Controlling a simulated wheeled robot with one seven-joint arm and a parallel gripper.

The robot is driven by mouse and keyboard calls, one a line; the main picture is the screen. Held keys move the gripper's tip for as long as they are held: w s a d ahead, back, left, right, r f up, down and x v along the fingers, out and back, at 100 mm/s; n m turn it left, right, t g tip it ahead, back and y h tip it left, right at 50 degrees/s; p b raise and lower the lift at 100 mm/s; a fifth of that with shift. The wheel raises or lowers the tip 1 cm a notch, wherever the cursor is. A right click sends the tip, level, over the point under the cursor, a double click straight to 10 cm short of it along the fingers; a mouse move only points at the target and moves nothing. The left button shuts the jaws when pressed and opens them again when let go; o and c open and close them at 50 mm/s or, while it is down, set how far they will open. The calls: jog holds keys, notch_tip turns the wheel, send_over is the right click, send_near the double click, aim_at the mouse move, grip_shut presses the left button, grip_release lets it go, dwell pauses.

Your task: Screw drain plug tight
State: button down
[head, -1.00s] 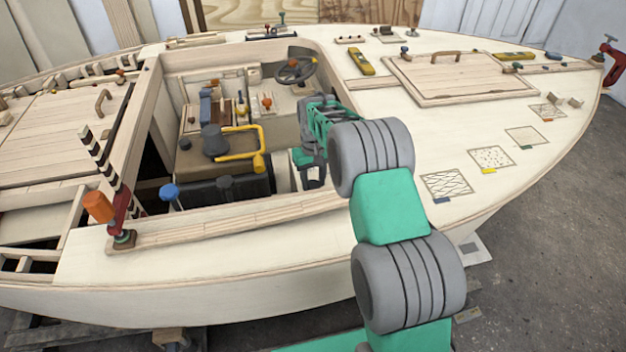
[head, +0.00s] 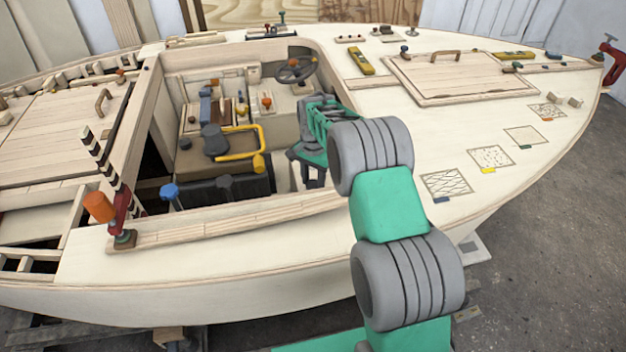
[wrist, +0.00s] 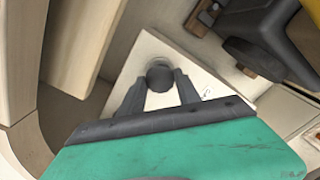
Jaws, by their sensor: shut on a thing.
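The drain plug, a dark round knob (wrist: 160,76), sits on a pale square plate (wrist: 150,50) in the wrist view. My gripper (wrist: 161,82) is shut on it, with one dark finger on each side. In the head view my gripper (head: 312,178) reaches down inside the cockpit of the hull; the plug is not visible there. The wrist view does not show whether the plug is fully seated, and its thread is hidden.
A yellow-handled dark pump-like fitting (head: 240,145) stands left of my gripper and shows at the wrist view's upper right (wrist: 265,50). The cockpit's wooden side (head: 240,222) lies in front. An orange-handled clamp (head: 100,207) stands at the left edge. A steering wheel (head: 295,70) is behind.

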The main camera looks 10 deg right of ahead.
aim_at(313, 183)
jog(key=m, duration=0.6)
jog(key=shift+w+r, duration=0.1)
jog(key=shift+r, duration=0.15)
jog(key=m, duration=0.6)
jog(key=shift+w+m, duration=0.1)
jog(key=shift+m, duration=0.3)
jog(key=m, duration=0.6)
jog(key=shift+r, duration=0.1)
jog(key=m, duration=0.6)
jog(key=shift+w, duration=0.1)
jog(key=shift+r, duration=0.1)
jog(key=c, duration=1.3)
grip_release()
jog(key=o, duration=0.4)
jog(key=shift+s+f, duration=0.25)
jog(key=shift+f, duration=0.05)
jog(key=shift+o, duration=0.2)
notch_tip(313, 183, up, 8)
jog(key=shift+f, duration=0.1)
